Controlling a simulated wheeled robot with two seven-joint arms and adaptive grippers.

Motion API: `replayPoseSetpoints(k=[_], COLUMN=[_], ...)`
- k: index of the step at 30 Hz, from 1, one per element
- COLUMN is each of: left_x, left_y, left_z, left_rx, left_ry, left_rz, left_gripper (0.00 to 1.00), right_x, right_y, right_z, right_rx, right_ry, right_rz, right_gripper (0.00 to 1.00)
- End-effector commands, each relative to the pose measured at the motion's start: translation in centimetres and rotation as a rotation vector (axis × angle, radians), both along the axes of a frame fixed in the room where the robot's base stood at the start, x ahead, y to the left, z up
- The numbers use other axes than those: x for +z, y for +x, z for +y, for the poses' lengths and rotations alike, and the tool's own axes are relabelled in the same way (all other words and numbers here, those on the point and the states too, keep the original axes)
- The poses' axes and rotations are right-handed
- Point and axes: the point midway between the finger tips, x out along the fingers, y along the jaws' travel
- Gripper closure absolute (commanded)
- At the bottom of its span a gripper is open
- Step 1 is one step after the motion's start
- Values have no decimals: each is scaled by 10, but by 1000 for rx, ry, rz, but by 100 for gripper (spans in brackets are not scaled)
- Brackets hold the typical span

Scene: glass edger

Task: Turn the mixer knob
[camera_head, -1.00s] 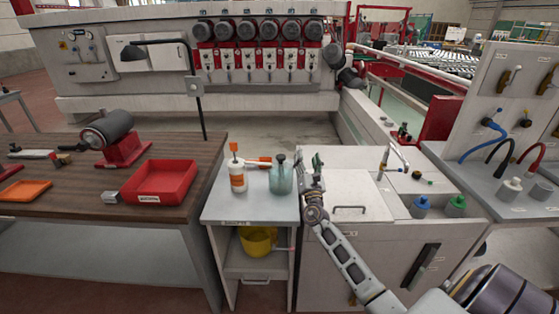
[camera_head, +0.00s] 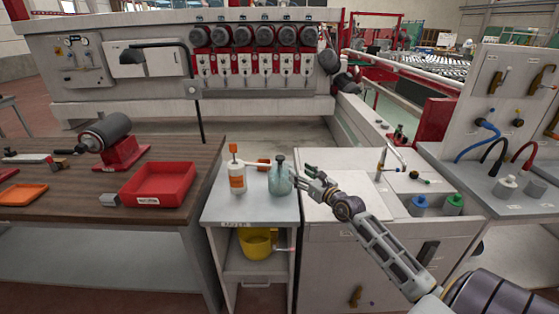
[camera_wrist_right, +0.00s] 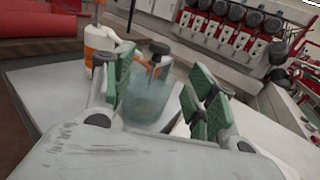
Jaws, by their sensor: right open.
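My right gripper (camera_head: 306,182) is open, its green-padded fingers (camera_wrist_right: 162,100) empty and pointing left at a pale green glass jar with a dark top (camera_head: 280,178). In the wrist view the jar (camera_wrist_right: 146,98) shows ahead between the spread fingers; whether they touch it I cannot tell. No label marks a mixer knob. A metal tap (camera_head: 383,158) stands on the white sink cabinet (camera_head: 335,205), right of the gripper. A small dark knob with a green-yellow end (camera_head: 415,175) sits beside the tap. My left gripper is out of view.
A white bottle with an orange label (camera_head: 236,178) stands left of the jar on the grey stand (camera_head: 222,210). A yellow pot (camera_head: 256,243) is on its lower shelf. Blue (camera_head: 419,205) and green (camera_head: 453,203) capped containers sit at the cabinet's right. A red bin (camera_head: 160,183) is on the bench.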

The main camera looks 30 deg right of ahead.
Motion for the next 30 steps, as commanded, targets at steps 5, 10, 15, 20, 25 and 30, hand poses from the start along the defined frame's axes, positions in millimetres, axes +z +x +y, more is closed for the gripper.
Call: replayPoseSetpoints(k=[5,10,15,20,25,30], left_x=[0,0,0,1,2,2], left_y=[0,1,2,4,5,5], left_z=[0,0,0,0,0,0], left_rx=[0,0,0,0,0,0], left_ry=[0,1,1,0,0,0], left_rz=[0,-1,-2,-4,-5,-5], left_gripper=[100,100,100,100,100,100], right_x=[0,0,1,0,1,1], right_y=[0,0,3,10,20,32], right_z=[0,0,0,0,1,1], right_rx=[0,0,0,0,0,-1], right_ry=[0,1,1,2,2,1], right_rz=[0,0,-2,-1,-2,-2], right_gripper=[43,43,43,43,43,43])
